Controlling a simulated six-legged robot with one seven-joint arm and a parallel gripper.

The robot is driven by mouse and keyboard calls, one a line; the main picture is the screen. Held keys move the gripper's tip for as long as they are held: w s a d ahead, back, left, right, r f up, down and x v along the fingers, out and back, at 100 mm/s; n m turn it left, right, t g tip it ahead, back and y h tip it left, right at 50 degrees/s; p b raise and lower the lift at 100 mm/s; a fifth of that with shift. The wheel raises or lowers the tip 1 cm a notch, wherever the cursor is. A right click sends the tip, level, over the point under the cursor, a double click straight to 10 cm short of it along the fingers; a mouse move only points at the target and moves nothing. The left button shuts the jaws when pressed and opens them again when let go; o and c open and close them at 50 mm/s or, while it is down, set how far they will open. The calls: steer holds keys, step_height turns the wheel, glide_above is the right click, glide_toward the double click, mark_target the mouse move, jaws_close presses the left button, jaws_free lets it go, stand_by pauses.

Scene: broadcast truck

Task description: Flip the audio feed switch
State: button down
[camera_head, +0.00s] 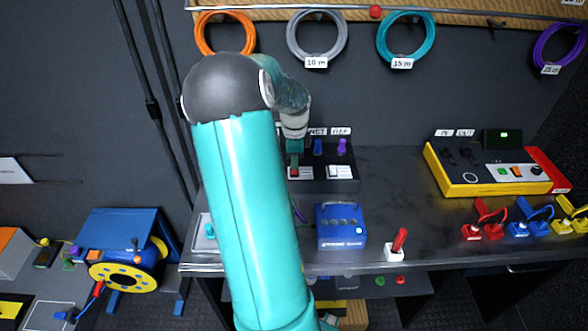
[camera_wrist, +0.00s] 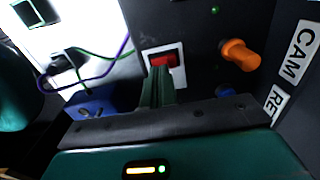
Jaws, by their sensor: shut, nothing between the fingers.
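A red rocker switch (camera_wrist: 164,60) in a white frame sits on a dark panel in the wrist view. My gripper (camera_wrist: 158,90) is shut and empty, with its green fingertips right at the switch's lower edge; I cannot tell whether they touch it. In the head view my gripper (camera_head: 294,158) is over the left part of the dark switch panel (camera_head: 322,186). A second, white switch (camera_head: 340,172) sits to its right. No label reading audio is legible, so I cannot confirm which switch is the audio feed.
An orange knob (camera_wrist: 238,54) and a blue knob (camera_wrist: 226,91) stick out beside my fingers. A CAM label (camera_wrist: 297,52) is at the right. A blue box (camera_head: 341,226), a red-handled lever (camera_head: 399,241) and a yellow-edged console (camera_head: 495,172) stand on the desk.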

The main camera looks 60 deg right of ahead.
mark_target(294, 171)
steer(key=shift+f, duration=0.95)
stand_by(0.5)
steer(key=shift+r, duration=3.55)
steer(key=w+a+r+n+t, duration=0.1)
steer(key=w+a+r+n, duration=0.35)
steer(key=a, duration=0.45)
steer(key=w+a+r+n+t, duration=0.1)
steer(key=w+a+r+n, duration=0.2)
steer(key=a+n, duration=0.45)
steer(key=w+a+r+n+t, duration=0.1)
steer(key=w+a+r+n, duration=0.25)
steer(key=a, duration=0.75)
steer(key=s+a+r+n+t, duration=0.1)
steer(key=s+a+n, duration=0.2)
steer(key=a+n, duration=0.4)
steer(key=s+a+r+n+t, duration=0.1)
steer(key=s+a+n, duration=0.3)
steer(key=a+n, duration=0.4)
steer(key=a, duration=0.6)
steer(key=shift+a+r+t, duration=0.25)
steer(key=shift+a+t, duration=0.05)
